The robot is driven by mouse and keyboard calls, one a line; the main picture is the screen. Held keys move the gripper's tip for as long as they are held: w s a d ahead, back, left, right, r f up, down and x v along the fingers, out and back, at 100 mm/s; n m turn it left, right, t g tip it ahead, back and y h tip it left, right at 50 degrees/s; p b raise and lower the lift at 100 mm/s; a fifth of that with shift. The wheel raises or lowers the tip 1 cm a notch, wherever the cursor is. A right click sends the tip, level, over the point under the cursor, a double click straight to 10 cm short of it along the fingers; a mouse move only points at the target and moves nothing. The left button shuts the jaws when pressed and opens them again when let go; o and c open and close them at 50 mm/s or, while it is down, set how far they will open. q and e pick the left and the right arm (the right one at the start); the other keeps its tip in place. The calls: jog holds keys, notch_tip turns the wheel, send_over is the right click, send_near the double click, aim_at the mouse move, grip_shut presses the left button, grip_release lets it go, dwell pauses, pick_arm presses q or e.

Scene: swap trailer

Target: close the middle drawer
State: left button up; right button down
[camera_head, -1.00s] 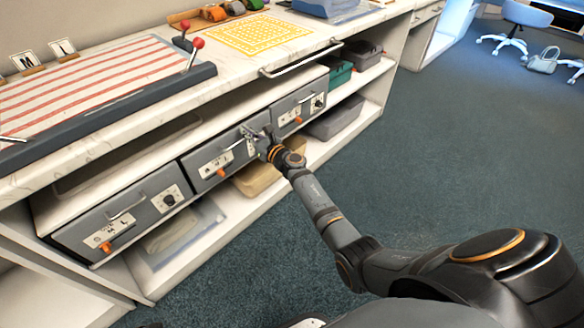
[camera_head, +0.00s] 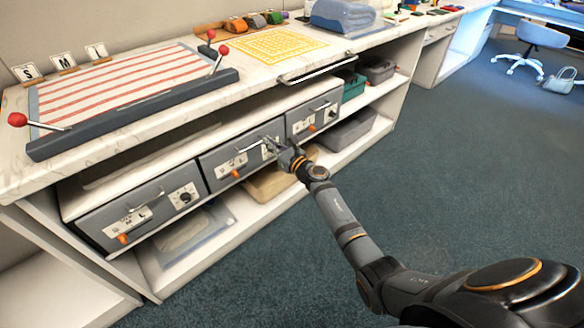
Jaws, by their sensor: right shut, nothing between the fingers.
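The middle drawer (camera_head: 219,174) is a grey front with a bar handle, an orange knob and a label plate, in a row of three under the counter. Its front looks about level with the left drawer (camera_head: 135,215) and the right drawer (camera_head: 308,117). My right gripper (camera_head: 272,146) is shut and empty at the right part of the middle drawer's front, to the right of its handle. It covers part of the front there, and I cannot tell whether the fingertips touch it. My left gripper is not in view.
The marble counter (camera_head: 258,78) above holds a striped board (camera_head: 120,85) with red-knobbed levers, a yellow grid mat and a folded blue towel (camera_head: 343,16). Bins stand on the shelves beside and below the drawers. The carpet at right is open; a blue chair (camera_head: 541,36) stands far off.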

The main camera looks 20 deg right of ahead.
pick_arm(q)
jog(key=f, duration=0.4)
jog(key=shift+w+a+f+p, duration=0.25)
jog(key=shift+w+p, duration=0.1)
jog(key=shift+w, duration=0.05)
pick_arm(e)
jog(key=v, duration=0.8)
jog(key=shift+d, duration=0.35)
jog(key=shift+s+f, duration=0.1)
jog(key=shift+s, duration=0.1)
